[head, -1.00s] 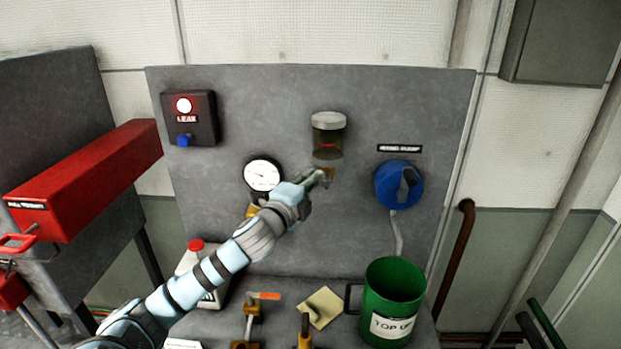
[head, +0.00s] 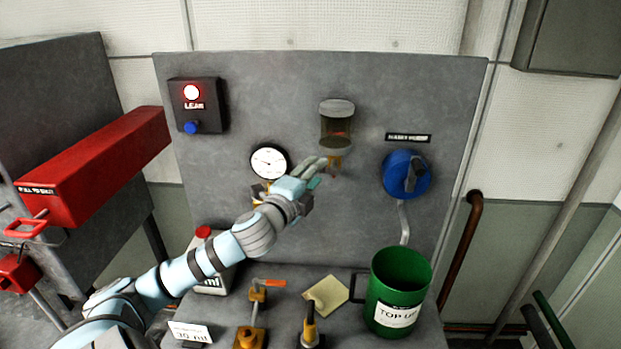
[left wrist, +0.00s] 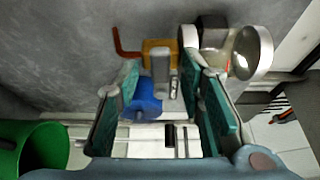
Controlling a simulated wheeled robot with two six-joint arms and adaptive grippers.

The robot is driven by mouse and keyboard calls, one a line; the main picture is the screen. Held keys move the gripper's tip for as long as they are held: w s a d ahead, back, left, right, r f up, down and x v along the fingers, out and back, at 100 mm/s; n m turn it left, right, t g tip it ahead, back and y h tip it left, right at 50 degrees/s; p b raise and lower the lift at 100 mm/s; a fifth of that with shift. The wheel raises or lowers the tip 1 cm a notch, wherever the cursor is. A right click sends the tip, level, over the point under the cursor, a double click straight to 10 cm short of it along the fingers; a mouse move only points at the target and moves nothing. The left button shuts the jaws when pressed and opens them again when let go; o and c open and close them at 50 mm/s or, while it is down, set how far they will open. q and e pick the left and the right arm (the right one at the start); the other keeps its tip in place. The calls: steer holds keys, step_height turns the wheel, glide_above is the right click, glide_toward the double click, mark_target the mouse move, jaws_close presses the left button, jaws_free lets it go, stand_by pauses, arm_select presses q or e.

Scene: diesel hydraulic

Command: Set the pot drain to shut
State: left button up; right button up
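The glass pot (head: 337,127) with a grey cap is on the upright grey panel. Its brass drain fitting (head: 336,160) hangs below it, partly hidden by my left gripper (head: 318,172). In the left wrist view the pot (left wrist: 247,53) is at the upper right, beside the brass fitting (left wrist: 157,50). My right gripper is out of view.
A pressure gauge (head: 269,162) sits left of the gripper and a blue hand pump (head: 406,174) right of it. A leak lamp box (head: 197,106) is upper left.

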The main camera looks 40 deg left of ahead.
arm_select(q)
steer(key=v, duration=0.5)
steer(key=shift+s, duration=0.1)
